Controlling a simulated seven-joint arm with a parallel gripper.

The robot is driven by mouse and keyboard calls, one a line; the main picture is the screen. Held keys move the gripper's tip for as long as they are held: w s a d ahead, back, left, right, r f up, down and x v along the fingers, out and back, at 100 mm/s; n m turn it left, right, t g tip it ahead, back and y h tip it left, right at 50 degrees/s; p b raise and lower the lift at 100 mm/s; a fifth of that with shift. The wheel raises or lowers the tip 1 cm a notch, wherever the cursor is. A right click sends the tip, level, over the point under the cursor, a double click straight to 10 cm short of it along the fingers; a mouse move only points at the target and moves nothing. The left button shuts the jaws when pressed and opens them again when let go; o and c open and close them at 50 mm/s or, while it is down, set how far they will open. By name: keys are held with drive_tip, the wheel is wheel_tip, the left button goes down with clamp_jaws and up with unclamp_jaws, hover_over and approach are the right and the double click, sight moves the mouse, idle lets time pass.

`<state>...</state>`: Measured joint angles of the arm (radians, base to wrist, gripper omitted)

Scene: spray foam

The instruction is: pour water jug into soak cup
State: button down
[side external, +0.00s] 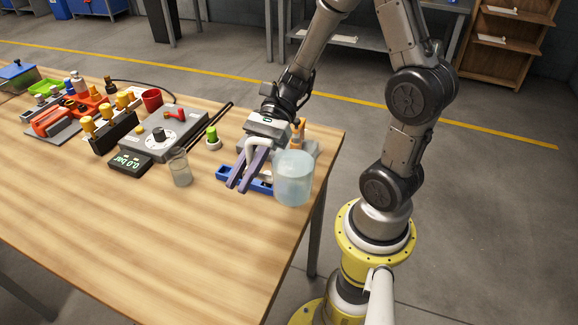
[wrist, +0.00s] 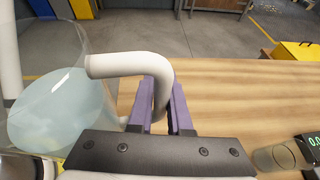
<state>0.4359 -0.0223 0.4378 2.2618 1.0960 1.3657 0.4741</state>
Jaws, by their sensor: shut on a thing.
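The water jug (side external: 293,180) is a clear cylinder with pale blue water and a white handle. It looks close to upright near the right end of the table; I cannot tell whether its base touches the table. My gripper (side external: 239,188), with purple fingers, is shut on the handle, left of the jug body. In the wrist view the jug (wrist: 60,110) fills the left side, and its handle bends between the fingers (wrist: 165,118). A small clear cup (side external: 181,169), likely the soak cup, stands on the table left of my gripper. It also shows at lower right in the wrist view (wrist: 278,157).
A blue tray (side external: 226,174) lies behind and below my gripper. The front of the table is clear.

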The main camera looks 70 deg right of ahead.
idle(0.6)
drive_tip(key=w+d+r+m+t+h, duration=0.1)
drive_tip(key=w+d+m+t, duration=0.3)
drive_tip(key=w, duration=1)
drive_tip(key=w+d+r+m+t+h, duration=0.15)
drive_tip(key=w+d, duration=0.45)
drive_tip(key=w, duration=0.8)
drive_tip(key=w+d+f+t, duration=0.1)
drive_tip(key=w+f, duration=0.3)
drive_tip(key=w, duration=0.6)
drive_tip(key=shift+d+f, duration=0.35)
drive_tip(key=shift+m, duration=0.25)
